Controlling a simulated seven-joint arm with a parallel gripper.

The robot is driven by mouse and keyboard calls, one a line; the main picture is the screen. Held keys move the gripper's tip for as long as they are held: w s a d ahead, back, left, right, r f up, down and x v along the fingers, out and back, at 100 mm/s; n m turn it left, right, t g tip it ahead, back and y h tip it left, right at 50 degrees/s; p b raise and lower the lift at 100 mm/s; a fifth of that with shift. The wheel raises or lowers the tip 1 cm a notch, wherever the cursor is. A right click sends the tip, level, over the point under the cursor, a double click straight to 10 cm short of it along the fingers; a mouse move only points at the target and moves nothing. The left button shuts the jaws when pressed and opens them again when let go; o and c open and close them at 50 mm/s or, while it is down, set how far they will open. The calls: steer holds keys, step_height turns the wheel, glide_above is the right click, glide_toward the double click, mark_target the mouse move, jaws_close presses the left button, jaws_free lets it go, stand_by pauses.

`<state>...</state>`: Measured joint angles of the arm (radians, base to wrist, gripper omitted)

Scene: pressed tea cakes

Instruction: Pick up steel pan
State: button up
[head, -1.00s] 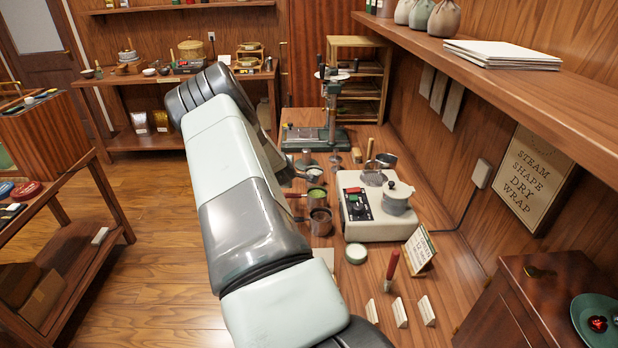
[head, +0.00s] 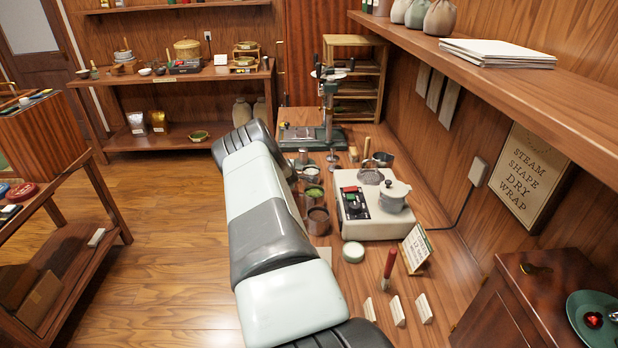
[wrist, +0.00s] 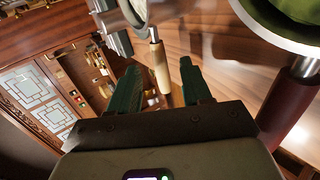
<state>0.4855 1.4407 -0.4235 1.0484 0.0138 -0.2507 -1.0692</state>
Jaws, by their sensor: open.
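In the wrist view, part of a steel pan (wrist: 137,12) shows at the top edge, with a pale wooden handle pointing down toward my gripper (wrist: 160,88). My gripper is open, its two dark green fingers on either side of the line of this handle. The handle appears to lie ahead of or between the fingertips; contact is not clear. In the head view, a small steel pan (head: 311,173) stands beside my arm and seems to be the same one; its handle is hidden. My gripper is hidden behind my arm there.
A pan of green leaf (head: 313,191) with a dark red handle (wrist: 288,112) is close on the right in the wrist view. A dark-filled steel vessel (head: 318,221), a white steamer unit (head: 367,224) and a press (head: 328,115) stand nearby on the bench.

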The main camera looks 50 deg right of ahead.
steer(key=shift+x, duration=1.1)
steer(key=shift+c, duration=0.4)
jaws_close()
